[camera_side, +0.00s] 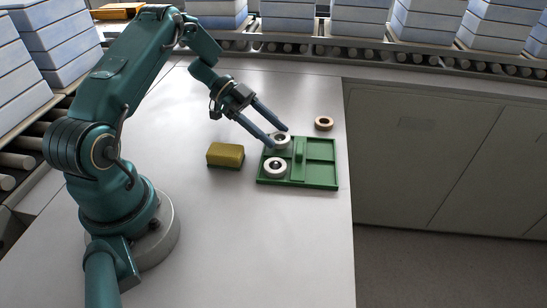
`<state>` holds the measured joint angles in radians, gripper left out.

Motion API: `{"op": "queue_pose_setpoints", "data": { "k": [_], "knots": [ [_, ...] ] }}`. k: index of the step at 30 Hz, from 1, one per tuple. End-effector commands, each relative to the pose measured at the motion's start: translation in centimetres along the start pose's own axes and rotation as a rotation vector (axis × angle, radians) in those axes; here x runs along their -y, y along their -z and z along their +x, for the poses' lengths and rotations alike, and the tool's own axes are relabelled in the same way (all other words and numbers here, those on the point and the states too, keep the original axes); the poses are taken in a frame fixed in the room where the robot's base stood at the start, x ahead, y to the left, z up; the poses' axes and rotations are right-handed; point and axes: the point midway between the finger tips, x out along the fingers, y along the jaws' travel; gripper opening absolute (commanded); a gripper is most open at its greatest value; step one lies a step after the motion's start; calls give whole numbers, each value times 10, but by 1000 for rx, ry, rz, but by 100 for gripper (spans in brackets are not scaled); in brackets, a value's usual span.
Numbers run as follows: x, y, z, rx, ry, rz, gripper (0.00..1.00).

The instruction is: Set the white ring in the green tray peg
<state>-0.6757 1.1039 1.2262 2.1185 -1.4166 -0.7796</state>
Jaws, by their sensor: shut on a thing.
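The green tray (320,173) lies flat on the table, with compartments and a raised green block (299,150) in its middle. One white ring (281,143) is between the fingertips of my gripper (278,139), at the tray's back left compartment. My gripper is shut on this ring. I cannot tell whether the ring rests on the tray floor or sits around a peg. A second white ring (275,173) sits in the front left compartment, with something dark in its centre.
A yellow sponge-like block (226,154) lies left of the tray. Roller conveyors with stacked pale boxes (358,18) run along the back and left. The front of the table is clear.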

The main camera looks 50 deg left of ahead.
Motion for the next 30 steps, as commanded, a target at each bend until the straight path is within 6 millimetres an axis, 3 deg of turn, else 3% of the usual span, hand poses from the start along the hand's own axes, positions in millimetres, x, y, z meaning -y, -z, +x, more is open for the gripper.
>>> {"op": "queue_pose_setpoints", "data": {
  "k": [27,28,30],
  "knots": [
    [0,-6,4,0,0,0,6],
    [0,-6,4,0,0,0,71],
    [0,-6,4,0,0,0,95]
  ]
}}
